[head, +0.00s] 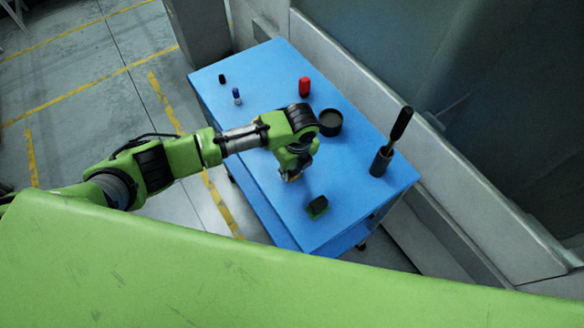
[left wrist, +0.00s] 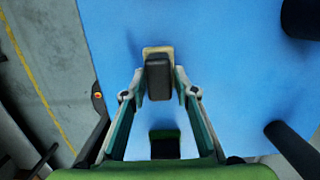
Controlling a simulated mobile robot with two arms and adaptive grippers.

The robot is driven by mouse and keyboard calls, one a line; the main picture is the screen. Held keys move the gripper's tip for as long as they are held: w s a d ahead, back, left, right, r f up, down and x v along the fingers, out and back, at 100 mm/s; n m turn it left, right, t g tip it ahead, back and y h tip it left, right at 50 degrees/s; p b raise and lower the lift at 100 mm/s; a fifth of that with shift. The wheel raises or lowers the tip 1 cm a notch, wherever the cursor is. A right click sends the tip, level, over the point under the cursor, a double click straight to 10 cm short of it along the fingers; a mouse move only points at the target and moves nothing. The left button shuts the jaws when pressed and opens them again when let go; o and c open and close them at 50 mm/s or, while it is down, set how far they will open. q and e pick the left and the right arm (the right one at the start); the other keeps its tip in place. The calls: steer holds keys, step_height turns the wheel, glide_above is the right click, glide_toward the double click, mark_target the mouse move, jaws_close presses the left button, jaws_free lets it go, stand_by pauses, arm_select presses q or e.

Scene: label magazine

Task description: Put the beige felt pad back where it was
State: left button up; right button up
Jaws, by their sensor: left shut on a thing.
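The beige felt pad (left wrist: 158,75) is a dark grey block with a beige layer along its far edge in the left wrist view. It sits between the two fingers of my left gripper (left wrist: 159,86), which is shut on it. In the head view my left gripper (head: 291,176) is over the front half of the blue table; its fingertips and the pad are mostly hidden by the arm there. I cannot tell how high the pad is above the table. My right gripper is in neither view.
A black block with a green base (head: 317,207) lies near the table's (head: 268,65) front corner. A round black dish (head: 330,122), a dark cup (head: 381,160) with a long black tool (head: 402,123), a red item (head: 304,87), a blue-topped item (head: 237,96) and a small black item (head: 222,79) stand around.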

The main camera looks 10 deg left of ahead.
mark_target(295, 177)
arm_select(q)
steer(key=o, duration=0.7)
steer(key=shift+f, duration=0.1)
steer(key=o, duration=0.4)
steer(key=r, duration=0.4)
steer(key=r+b, duration=0.1)
steer(key=r, duration=0.3)
steer(key=s+d+r+b, duration=0.1)
steer(key=r, duration=0.3)
